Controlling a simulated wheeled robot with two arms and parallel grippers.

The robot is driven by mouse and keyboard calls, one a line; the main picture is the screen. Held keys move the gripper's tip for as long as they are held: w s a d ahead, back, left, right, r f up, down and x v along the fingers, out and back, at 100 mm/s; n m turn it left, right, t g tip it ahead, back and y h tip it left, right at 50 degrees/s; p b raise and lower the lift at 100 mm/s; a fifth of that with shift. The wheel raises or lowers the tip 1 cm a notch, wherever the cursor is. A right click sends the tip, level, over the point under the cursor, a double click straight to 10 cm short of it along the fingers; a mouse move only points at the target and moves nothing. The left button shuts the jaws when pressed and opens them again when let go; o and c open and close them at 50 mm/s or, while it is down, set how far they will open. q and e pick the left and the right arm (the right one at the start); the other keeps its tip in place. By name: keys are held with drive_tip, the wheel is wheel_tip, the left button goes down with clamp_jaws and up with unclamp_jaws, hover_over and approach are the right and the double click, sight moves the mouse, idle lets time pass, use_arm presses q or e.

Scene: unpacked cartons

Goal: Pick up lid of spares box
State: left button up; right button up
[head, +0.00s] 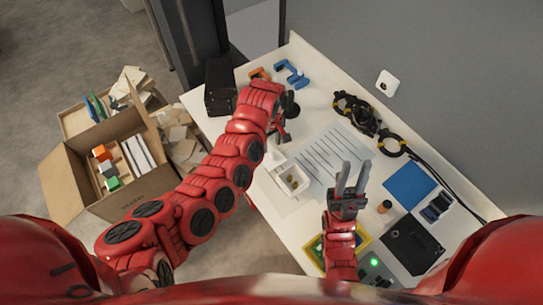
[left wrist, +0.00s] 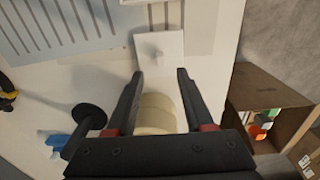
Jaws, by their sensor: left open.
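The lid is a small white square with a raised knob (left wrist: 160,48), lying flat on the white table just past my left fingertips in the left wrist view. In the head view a white patch that looks like the lid (head: 277,159) lies beside my left gripper (head: 281,137). My left gripper is open in the left wrist view (left wrist: 156,74), and its fingers do not touch the lid. The white spares box (head: 292,194) stands open with small brownish parts inside. My right gripper (head: 351,178) has its fingers apart, with nothing seen between them.
A tan roll (left wrist: 157,112) shows between and below my left fingers; I cannot tell its height. A striped sheet (head: 325,155) lies near the box. Black cables (head: 358,112), a blue pad (head: 408,186) and a black case (head: 220,86) occupy the table. Open cartons (head: 75,178) stand at left.

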sight(271, 154)
use_arm(q)
drive_tip(key=shift+f, duration=0.45)
drive_tip(key=shift+s+f+p, duration=0.1)
drive_tip(key=shift+f+p, duration=0.4)
wheel_tip(271, 154, down, 4)
drive_tip(key=shift+s+r, duration=0.1)
drive_tip(key=shift+r, duration=0.05)
drive_tip(key=shift+d+f, duration=0.1)
drive_tip(key=shift+f, duration=0.1)
clamp_jaws()
